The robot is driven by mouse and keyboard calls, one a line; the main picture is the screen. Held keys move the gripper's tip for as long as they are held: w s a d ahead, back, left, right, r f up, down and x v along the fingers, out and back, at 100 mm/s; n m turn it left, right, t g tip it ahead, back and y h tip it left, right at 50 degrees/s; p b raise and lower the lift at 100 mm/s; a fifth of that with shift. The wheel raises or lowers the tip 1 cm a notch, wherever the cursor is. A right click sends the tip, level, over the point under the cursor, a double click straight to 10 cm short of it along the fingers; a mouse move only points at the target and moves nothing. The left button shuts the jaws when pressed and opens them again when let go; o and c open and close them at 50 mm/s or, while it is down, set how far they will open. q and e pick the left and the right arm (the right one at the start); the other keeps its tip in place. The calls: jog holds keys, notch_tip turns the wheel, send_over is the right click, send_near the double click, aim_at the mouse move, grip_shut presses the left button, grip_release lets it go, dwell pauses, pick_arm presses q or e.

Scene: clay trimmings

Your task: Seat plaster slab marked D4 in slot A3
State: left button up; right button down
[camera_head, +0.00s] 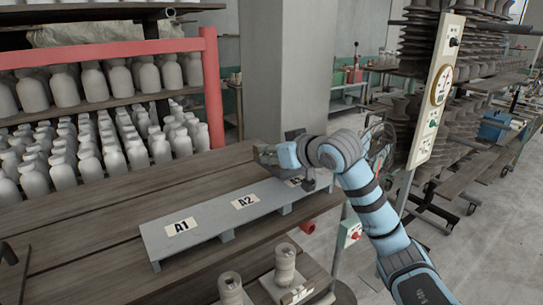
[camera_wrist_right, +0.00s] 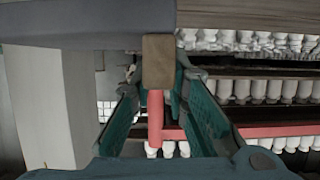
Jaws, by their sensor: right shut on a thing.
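A long grey rack (camera_head: 210,222) lies on the plank table with labels A1 (camera_head: 181,226) and A2 (camera_head: 245,202). A third label (camera_head: 294,182) at its far end is mostly hidden by my right arm. My right gripper (camera_head: 268,153) is just beyond that end. In the right wrist view its two teal-lined fingers (camera_wrist_right: 160,92) are shut on a brown block (camera_wrist_right: 158,62), seen end-on. I cannot read a mark on it, nor tell whether it touches the rack. A dark shape at the left edge of the head view may be part of my left gripper.
A red-framed shelf (camera_head: 213,85) of pale bottles stands behind the table, and a grey pillar (camera_head: 305,75) beyond it. Two pale spools (camera_head: 285,262) (camera_head: 231,288) stand in front of the rack. A control panel post (camera_head: 437,90) is at the right.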

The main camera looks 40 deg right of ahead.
jog(key=shift+w+a+f, duration=0.1)
jog(key=shift+w+f, duration=0.05)
jog(key=shift+f, duration=0.25)
jog(key=shift+s+r, duration=0.2)
jog(key=shift+s, duration=0.1)
jog(key=shift+s+f, duration=0.1)
jog(key=shift+s, duration=0.3)
jog(key=shift+f, duration=0.2)
jog(key=shift+w+f, duration=0.35)
jog(key=shift+w, duration=0.05)
jog(key=c, duration=1.6)
grip_release()
jog(key=shift+s, duration=0.1)
pick_arm(q)
jog(key=shift+f, duration=0.15)
pick_arm(e)
jog(key=shift+o, duration=0.2)
jog(key=shift+s+r, duration=0.1)
jog(key=shift+s, duration=0.05)
